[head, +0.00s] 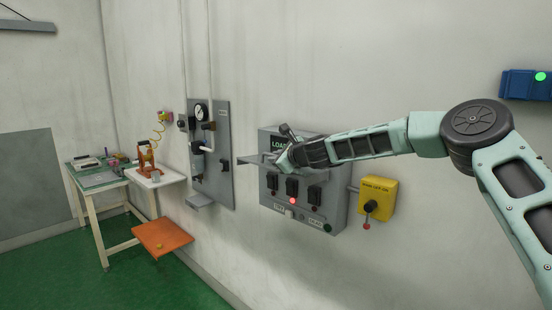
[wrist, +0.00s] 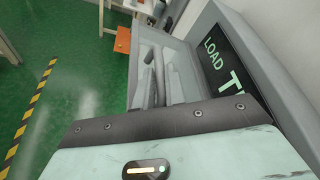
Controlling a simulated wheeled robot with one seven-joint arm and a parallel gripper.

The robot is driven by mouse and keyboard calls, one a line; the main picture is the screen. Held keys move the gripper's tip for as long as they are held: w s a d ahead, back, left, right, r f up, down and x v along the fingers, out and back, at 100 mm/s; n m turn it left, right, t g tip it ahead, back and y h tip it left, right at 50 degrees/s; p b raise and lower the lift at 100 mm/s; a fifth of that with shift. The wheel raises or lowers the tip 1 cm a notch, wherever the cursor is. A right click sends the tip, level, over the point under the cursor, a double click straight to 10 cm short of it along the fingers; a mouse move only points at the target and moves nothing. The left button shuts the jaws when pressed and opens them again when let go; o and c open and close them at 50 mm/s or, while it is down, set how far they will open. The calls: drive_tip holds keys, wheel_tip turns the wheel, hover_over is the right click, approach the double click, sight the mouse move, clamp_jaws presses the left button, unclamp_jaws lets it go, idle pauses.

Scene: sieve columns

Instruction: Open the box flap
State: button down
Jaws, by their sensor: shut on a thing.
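A grey control box (head: 330,220) is fixed to the wall, with a dark label starting with LOAD on its upper face. In the wrist view, my gripper fingers (wrist: 158,85) lie against the grey flap, with the box label (wrist: 228,70) to the right. The exact contact of the fingertips is hard to see.
Black switches, one with a red light (head: 292,201), sit below the flap. A yellow box (head: 377,199) with a knob is on the wall at right.

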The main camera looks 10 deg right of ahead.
drive_tip(key=c, duration=1.8)
unclamp_jaws()
drive_tip(key=shift+w+d+f, duration=0.1)
drive_tip(key=shift+d, duration=0.2)
drive_tip(key=shift+o, duration=0.2)
drive_tip(key=b+v, duration=0.7)
drive_tip(key=v, duration=1)
drive_tip(key=shift+s+a, duration=0.2)
drive_tip(key=shift+s, duration=0.05)
